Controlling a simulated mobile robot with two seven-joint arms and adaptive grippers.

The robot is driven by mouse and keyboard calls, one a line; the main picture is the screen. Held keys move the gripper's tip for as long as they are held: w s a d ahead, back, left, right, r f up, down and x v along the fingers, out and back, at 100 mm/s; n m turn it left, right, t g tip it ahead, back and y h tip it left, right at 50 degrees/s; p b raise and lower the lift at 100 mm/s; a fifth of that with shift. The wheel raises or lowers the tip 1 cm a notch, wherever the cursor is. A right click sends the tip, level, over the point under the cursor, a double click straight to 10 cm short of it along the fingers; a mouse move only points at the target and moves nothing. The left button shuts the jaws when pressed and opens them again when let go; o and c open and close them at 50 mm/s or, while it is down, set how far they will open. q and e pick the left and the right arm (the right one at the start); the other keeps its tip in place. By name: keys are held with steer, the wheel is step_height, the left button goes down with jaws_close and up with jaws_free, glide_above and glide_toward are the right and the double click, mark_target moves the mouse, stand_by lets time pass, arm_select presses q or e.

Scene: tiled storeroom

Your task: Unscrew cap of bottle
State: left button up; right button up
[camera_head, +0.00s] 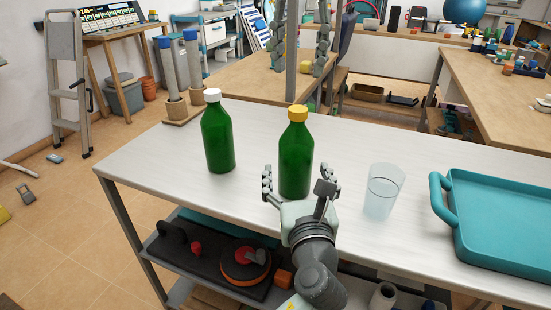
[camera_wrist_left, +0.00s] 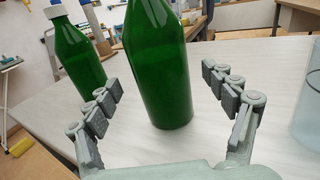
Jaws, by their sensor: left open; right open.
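A green bottle with a yellow cap (camera_head: 297,150) stands upright on the white table (camera_head: 150,158). A second green bottle with a white cap (camera_head: 217,135) stands to its left. My left gripper (camera_head: 297,184) is open in front of the yellow-capped bottle, its fingers spread to either side. In the left wrist view that bottle (camera_wrist_left: 158,65) stands between the open fingers, apart from them, with its cap out of frame. The white-capped bottle (camera_wrist_left: 75,50) is behind the left finger. My right gripper (camera_head: 300,67) is open and empty, above the yellow cap in the picture.
A clear glass (camera_head: 383,190) stands right of my left gripper. A teal tray (camera_head: 500,215) with a raised handle lies farther right. A lower shelf holds a dark tray with several items. Wooden tables stand behind.

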arm_select(q)
steer(key=w, duration=0.5)
steer(key=w+a, duration=0.1)
steer(key=w, duration=0.1)
steer(key=shift+w, duration=0.3)
jaws_close()
stand_by(0.4)
